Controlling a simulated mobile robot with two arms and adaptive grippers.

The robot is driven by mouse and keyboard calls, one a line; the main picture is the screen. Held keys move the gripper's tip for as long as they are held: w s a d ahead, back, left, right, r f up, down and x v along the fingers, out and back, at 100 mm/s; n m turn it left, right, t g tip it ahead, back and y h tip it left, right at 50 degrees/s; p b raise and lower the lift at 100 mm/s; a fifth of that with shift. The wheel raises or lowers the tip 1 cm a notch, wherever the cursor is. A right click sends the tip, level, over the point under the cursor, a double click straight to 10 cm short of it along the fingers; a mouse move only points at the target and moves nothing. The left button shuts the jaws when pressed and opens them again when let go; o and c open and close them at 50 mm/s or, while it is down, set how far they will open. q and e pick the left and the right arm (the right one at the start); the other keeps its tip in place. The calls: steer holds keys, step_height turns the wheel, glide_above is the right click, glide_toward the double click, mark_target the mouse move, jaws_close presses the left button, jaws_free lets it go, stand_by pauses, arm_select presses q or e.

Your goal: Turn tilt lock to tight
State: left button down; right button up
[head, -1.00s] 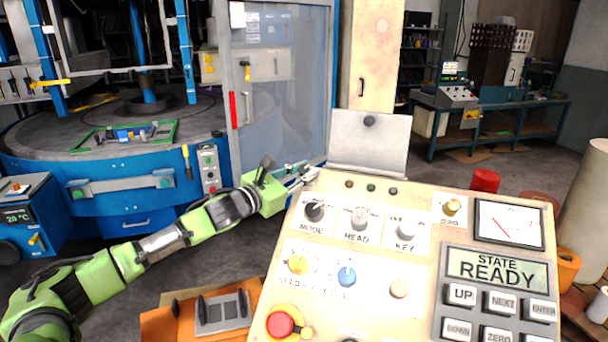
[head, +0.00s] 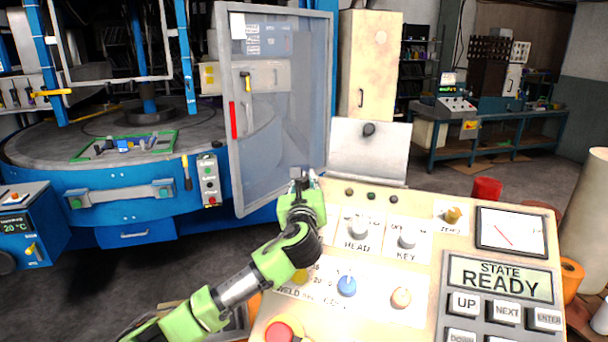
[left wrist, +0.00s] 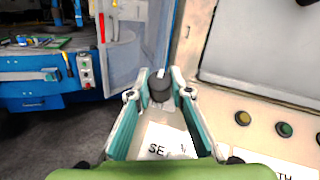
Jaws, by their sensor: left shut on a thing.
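My left gripper (head: 304,180) is at the upper left corner of the cream control panel (head: 428,205). In the left wrist view its fingers (left wrist: 160,78) are shut around a dark round knob (left wrist: 159,92) with a white pointer mark. A label (left wrist: 168,142) below the knob is partly hidden by the gripper and starts with "SE". I cannot read the words tilt lock or tight in either view. My right gripper is out of view.
The panel also carries a HEAD knob (head: 359,228), a KEY knob (head: 407,238), a blue knob (head: 347,286) and a red button (head: 283,331). Its display (head: 500,277) reads STATE READY. A clear door (head: 275,120) stands just behind the gripper.

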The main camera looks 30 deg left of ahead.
arm_select(q)
steer(key=n+g+y+p, duration=0.1)
steer(key=n, duration=0.1)
steer(key=n+g+y+p, duration=0.1)
steer(key=n+g, duration=0.1)
steer(key=n+g+y+p, duration=0.1)
steer(key=n, duration=0.1)
steer(key=shift+w+d+r+g, duration=0.1)
steer(key=shift+r+g, duration=0.2)
steer(key=shift+f+n+g+y+p, duration=0.15)
steer(key=shift+n+g+y+p, duration=0.75)
steer(key=shift+n+g, duration=0.9)
steer(key=shift+n, duration=0.4)
steer(key=c, duration=1.8)
jaws_free()
steer(key=shift+f, duration=0.1)
steer(key=v, duration=1.2)
steer(key=shift+w+r, duration=0.1)
steer(key=shift+r, duration=0.15)
